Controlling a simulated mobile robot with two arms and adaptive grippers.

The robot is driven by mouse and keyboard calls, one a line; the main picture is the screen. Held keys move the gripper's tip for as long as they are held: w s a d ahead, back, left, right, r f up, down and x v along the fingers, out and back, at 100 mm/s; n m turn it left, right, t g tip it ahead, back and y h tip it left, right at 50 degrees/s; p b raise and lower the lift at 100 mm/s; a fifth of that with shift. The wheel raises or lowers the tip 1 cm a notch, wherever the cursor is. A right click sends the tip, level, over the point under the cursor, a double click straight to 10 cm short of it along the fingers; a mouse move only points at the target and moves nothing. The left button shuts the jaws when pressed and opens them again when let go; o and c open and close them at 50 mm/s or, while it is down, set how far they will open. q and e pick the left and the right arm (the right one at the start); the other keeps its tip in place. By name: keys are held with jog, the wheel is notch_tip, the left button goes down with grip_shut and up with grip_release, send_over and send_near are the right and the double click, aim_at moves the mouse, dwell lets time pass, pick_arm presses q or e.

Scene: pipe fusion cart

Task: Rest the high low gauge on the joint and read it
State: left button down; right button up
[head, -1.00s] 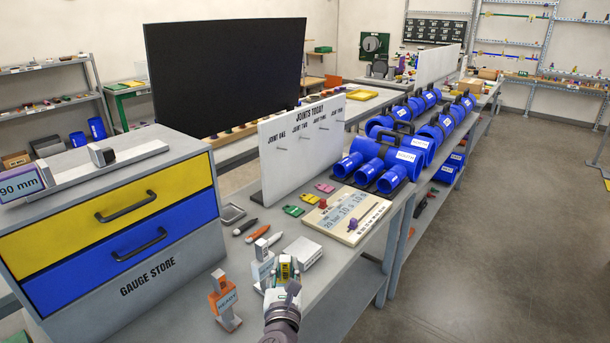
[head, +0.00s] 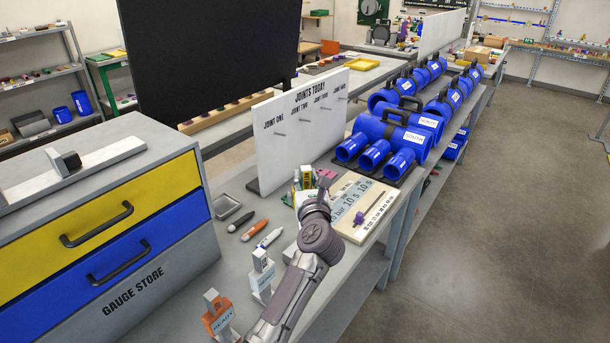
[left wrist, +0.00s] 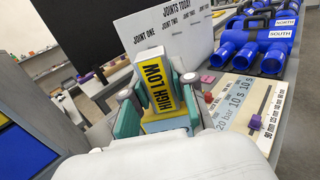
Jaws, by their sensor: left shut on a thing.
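The high low gauge (left wrist: 162,97), a yellow block with a black HIGH LOW label, is between the teal-padded fingers of my left gripper (left wrist: 157,84) in the left wrist view. The fingers are shut on it. In the head view the left gripper (head: 311,190) is over the bench in front of the JOINTS TODAY board, and its wrist hides most of the gauge. Blue pipe joints rest in black-handled clamps on the bench to the right; labels read NORTH (head: 428,122) and SOUTH (head: 414,137). The gauge is apart from them. My right gripper is not in view.
The JOINTS TODAY board (head: 305,143) stands upright behind the gripper. A cream panel with sliders (head: 371,215) lies to its right. An orange READY stand (head: 219,318), a white-grey block (head: 262,275), pens and a small tray (head: 227,207) are left. The gauge store drawers (head: 110,240) stand further left.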

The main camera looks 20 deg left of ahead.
pick_arm(q)
jog(key=shift+s+a, duration=0.1)
jog(key=shift+s, duration=0.05)
jog(key=shift+w+a+f, duration=0.15)
jog(key=shift+w+f, duration=0.05)
jog(key=shift+f, duration=0.1)
notch_tip(320, 180, down, 3)
jog(key=b, duration=0.3)
jog(key=shift+w+r, duration=0.1)
jog(key=shift+r, duration=0.05)
notch_tip(320, 180, down, 4)
jog(key=b, duration=0.3)
jog(key=shift+f+b, duration=0.7)
jog(key=shift+b, duration=0.05)
jog(key=shift+f, duration=0.15)
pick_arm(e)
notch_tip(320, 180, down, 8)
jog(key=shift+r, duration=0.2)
pick_arm(q)
jog(key=shift+f, duration=0.1)
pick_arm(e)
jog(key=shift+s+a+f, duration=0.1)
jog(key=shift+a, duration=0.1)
